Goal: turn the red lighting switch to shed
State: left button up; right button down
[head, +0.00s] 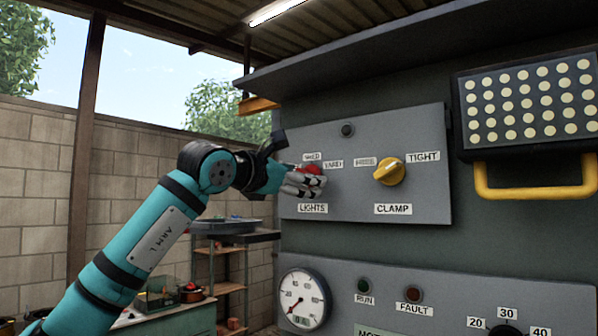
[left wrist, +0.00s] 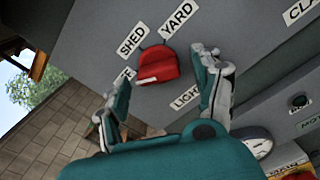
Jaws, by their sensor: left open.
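The red lighting switch (head: 312,168) is on the upper grey panel, above the LIGHTS label (head: 312,208). In the left wrist view the red knob (left wrist: 158,66) shows near the SHED label (left wrist: 132,39) and the YARD label (left wrist: 178,20). A third label left of the knob is partly hidden by a finger. I cannot tell which label the knob points to. My left gripper (head: 305,182) is in front of the switch and partly covers it. Its open fingers (left wrist: 162,75) appear on either side of the knob; I cannot tell whether they touch it. My right gripper is not in view.
A yellow CLAMP knob (head: 389,171) sits to the right on the same panel. A lower panel holds a gauge (head: 303,299) and RUN and FAULT lamps. A yellow handle (head: 535,190) sticks out at the right. A shelf (head: 225,250) stands behind my arm.

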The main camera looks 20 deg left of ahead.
pick_arm(q)
jog(key=shift+s, duration=0.15)
jog(key=shift+c, duration=0.9)
jog(key=c, duration=1)
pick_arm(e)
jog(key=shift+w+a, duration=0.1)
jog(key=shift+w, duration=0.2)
pick_arm(q)
jog(key=shift+r, duration=0.1)
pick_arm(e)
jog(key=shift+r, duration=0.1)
pick_arm(q)
jog(key=shift+r+m+p, duration=0.1)
jog(key=shift+m+p, duration=1.55)
jog(key=shift+m, duration=4.15)
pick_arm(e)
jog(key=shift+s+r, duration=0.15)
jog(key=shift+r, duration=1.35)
